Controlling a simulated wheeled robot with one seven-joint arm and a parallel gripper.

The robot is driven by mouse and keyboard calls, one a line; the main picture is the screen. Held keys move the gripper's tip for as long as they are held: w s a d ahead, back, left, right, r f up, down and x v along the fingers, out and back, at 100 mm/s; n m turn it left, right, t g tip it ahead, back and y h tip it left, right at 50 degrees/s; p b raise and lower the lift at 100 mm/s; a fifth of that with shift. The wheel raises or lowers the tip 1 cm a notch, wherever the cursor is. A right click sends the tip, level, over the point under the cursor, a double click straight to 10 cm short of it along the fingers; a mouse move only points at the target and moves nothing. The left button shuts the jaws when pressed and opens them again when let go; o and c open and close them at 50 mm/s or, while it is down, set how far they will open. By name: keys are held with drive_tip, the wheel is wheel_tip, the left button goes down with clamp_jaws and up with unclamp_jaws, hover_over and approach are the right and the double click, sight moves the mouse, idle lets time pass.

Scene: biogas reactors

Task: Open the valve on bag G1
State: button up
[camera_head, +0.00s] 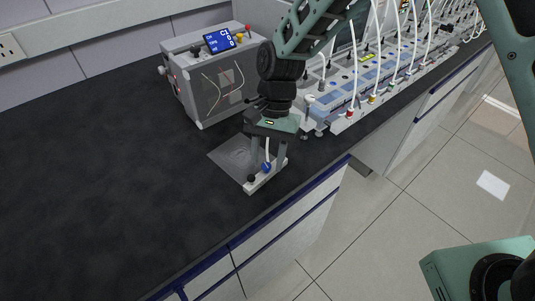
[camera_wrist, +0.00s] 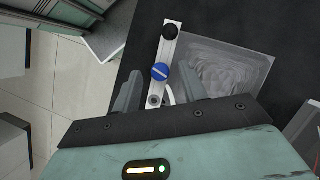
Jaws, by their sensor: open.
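A clear, flat bag (camera_head: 232,153) lies on the dark bench, and it also shows in the wrist view (camera_wrist: 228,65). I cannot read a G1 label on it. Along its edge is a pale strip (camera_head: 263,181) with a black knob (camera_head: 251,178) at one end and a round blue valve (camera_head: 266,168). In the wrist view the blue valve (camera_wrist: 160,72) has a light bar across its face. My gripper (camera_head: 267,160) points down over the strip. In the wrist view my gripper (camera_wrist: 163,84) is open, with its fingers on either side of the strip near the valve, apart from it.
A grey instrument box (camera_head: 213,82) with a lit screen stands behind. A long row of reactor equipment (camera_head: 375,75) with white tubes runs to the back right. The bench (camera_head: 95,160) is clear at left. Its front edge is close to the strip.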

clamp_jaws()
drive_tip(key=shift+a+r+n+p, duration=0.1)
drive_tip(key=shift+n+p, duration=0.4)
drive_tip(key=shift+p, duration=0.05)
drive_tip(key=shift+n+h+p, duration=0.4)
drive_tip(key=shift+n+h, duration=0.1)
drive_tip(key=shift+n, duration=0.2)
drive_tip(key=shift+n+h, duration=0.3)
drive_tip(key=shift+n, duration=0.5)
unclamp_jaws()
